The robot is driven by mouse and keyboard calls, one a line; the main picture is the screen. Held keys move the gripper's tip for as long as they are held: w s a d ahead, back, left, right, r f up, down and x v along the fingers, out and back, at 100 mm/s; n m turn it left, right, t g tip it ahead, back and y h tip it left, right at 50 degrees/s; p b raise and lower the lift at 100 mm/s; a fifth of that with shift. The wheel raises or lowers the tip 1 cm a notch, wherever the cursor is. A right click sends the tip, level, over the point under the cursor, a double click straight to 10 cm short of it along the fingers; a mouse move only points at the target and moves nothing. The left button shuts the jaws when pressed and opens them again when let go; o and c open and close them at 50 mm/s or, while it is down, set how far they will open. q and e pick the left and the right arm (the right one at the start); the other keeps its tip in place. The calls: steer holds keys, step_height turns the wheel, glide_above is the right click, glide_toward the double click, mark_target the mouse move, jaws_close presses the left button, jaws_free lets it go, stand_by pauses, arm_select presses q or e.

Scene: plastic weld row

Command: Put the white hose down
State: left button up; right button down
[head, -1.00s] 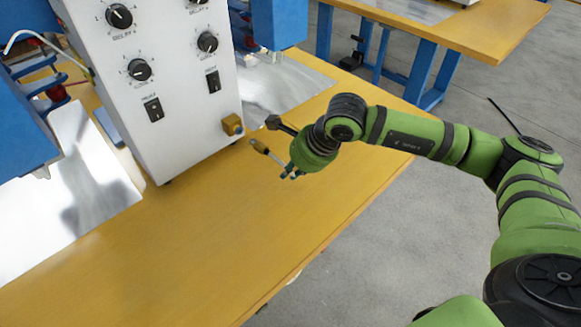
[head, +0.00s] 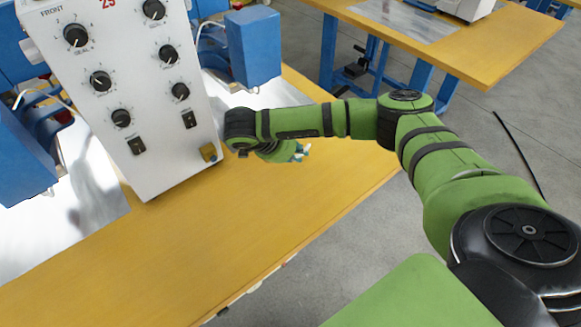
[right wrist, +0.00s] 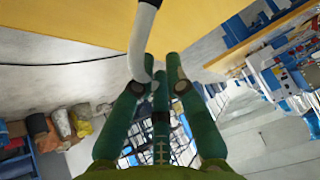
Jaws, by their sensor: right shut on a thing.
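The white hose (right wrist: 144,40) shows in the right wrist view as a pale tube that comes in from the top edge and runs down to the fingers. My right gripper (right wrist: 160,78) is shut on it, with the hose's lower end between the green fingers. In the head view my right gripper (head: 299,152) is over the right part of the wooden table (head: 190,238), near its edge, mostly hidden behind my own wrist. The hose cannot be made out clearly there. My left gripper is not in view.
A white control box (head: 120,90) with knobs and switches stands on the table to the left of my right arm. Blue machine parts (head: 253,45) stand beside it. The front of the table is bare. Another wooden table (head: 480,55) stands behind.

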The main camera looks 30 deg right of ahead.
steer(key=shift+d+r+h, duration=0.25)
steer(key=shift+r+h, duration=0.15)
steer(key=shift+r, duration=0.35)
steer(key=shift+d, duration=0.1)
step_height(320, 180, down, 3)
steer(key=shift+w+r+b, duration=0.1)
steer(key=shift+w+b, duration=0.05)
steer(key=shift+b, duration=0.85)
step_height(320, 180, down, 6)
steer(key=b, duration=0.4)
steer(key=shift+b, duration=0.3)
steer(key=shift+f+b, duration=0.4)
steer(key=shift+f, duration=0.15)
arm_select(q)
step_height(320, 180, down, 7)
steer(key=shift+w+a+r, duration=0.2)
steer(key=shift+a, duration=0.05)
arm_select(e)
steer(key=c, duration=1.4)
jaws_free()
